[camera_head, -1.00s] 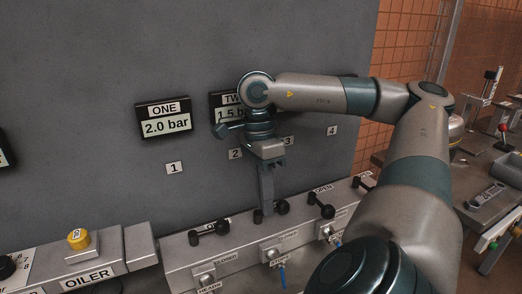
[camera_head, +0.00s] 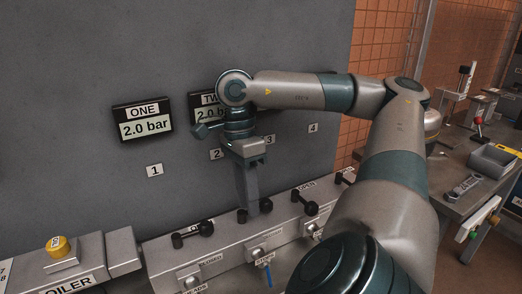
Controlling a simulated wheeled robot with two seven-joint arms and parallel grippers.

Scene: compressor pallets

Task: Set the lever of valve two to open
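The lever of valve two (camera_head: 266,205) is a short black bar with a round knob on the grey valve box. My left gripper is not in view.
The lever of valve one (camera_head: 193,234) is to the left, and the lever of valve three (camera_head: 305,203) is to the right on the valve box (camera_head: 220,246). Gauge ONE (camera_head: 143,123) reads 2.0 bar. An oiler box with a yellow button (camera_head: 57,246) stands at the lower left.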

